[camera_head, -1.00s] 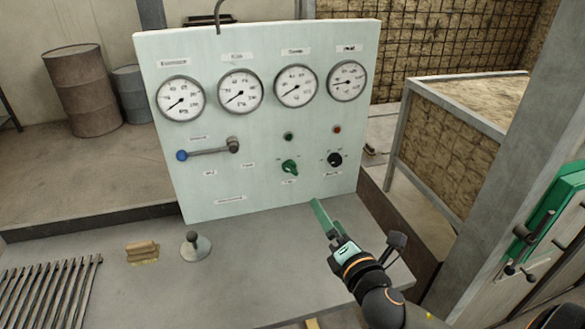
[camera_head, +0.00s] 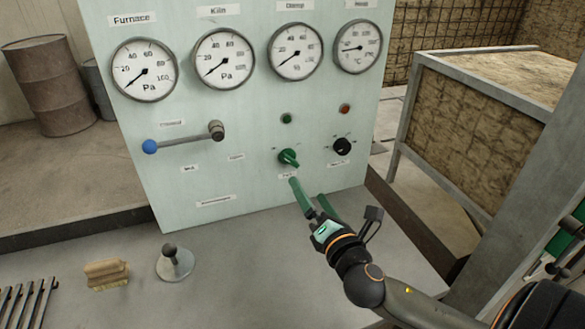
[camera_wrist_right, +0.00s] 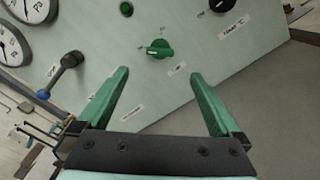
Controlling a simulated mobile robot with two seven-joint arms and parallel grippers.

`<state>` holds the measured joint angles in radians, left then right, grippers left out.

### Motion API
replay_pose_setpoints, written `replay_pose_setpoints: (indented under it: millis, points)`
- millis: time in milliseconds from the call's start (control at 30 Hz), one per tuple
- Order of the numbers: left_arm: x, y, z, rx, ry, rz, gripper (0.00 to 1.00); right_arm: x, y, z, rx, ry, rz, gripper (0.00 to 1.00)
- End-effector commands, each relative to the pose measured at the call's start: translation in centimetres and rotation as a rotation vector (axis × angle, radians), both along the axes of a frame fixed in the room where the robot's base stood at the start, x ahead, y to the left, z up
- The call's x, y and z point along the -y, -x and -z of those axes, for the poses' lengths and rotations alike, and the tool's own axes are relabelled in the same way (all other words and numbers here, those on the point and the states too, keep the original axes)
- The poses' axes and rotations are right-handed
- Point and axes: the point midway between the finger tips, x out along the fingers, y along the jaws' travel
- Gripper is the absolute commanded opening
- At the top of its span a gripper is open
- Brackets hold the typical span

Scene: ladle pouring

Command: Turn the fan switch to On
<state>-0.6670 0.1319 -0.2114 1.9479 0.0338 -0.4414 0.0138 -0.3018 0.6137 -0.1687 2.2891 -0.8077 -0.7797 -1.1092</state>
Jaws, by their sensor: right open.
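The control panel (camera_head: 240,185) is pale green and stands upright at the back of the table. The green rotary switch (camera_head: 288,158) sits low on it, with a small label below that is too blurred to read surely. It also shows in the right wrist view (camera_wrist_right: 158,49), ahead of and between the fingers. My right gripper (camera_head: 311,190) has green fingers and is open and empty, just below and in front of the green switch, apart from it. In the right wrist view my right gripper (camera_wrist_right: 158,76) has its fingers spread wide. My left gripper is not in view.
A black knob (camera_head: 342,147) sits right of the green switch. A lever with a blue ball (camera_head: 149,147) is at the left. Several gauges (camera_head: 225,58) line the top. A brush (camera_head: 107,274) and a knobbed weight-like thing (camera_head: 174,262) lie on the table (camera_head: 240,275).

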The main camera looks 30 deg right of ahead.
Motion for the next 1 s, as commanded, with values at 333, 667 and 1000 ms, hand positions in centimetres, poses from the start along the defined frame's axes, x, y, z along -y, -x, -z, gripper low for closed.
replay_pose_setpoints:
  millis: [333, 667, 1000]
  points:
    - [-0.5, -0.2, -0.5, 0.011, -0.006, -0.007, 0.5, 1.4, -5.7, -0.2, 0.003, 0.001, 0.001, 1.0]
    - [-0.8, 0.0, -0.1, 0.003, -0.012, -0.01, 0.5, 2.5, -10.1, -0.1, 0.0, 0.0, 0.001, 1.0]
    - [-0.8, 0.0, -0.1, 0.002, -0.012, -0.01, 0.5, 2.7, -11.0, -0.1, -0.001, 0.0, 0.001, 1.0]
